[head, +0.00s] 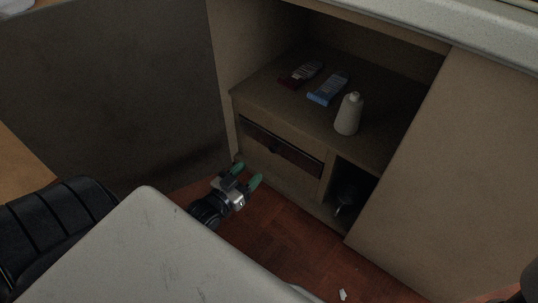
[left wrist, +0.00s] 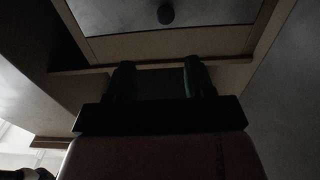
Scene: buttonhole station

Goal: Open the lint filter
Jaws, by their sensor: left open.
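A low cabinet holds a closed drawer-like front with a dark panel (head: 290,156) and a round knob (head: 275,150). I cannot tell for sure whether this is the lint filter. In the left wrist view the knob (left wrist: 166,15) shows at the top, on the grey panel (left wrist: 205,18) in its pale frame. My left gripper (head: 247,174) has green fingertips, is open and empty, and is low in front of the cabinet, apart from the knob. Its fingers (left wrist: 159,76) also show in the left wrist view, below the panel frame. My right gripper is not in view.
On the shelf above are a white bottle (head: 348,114), a blue pack (head: 328,89) and a dark red pack (head: 301,74). A dark object (head: 347,193) sits in the lower right cubby. A cabinet door (head: 455,165) stands at right. Reddish floor (head: 285,245) is mostly clear.

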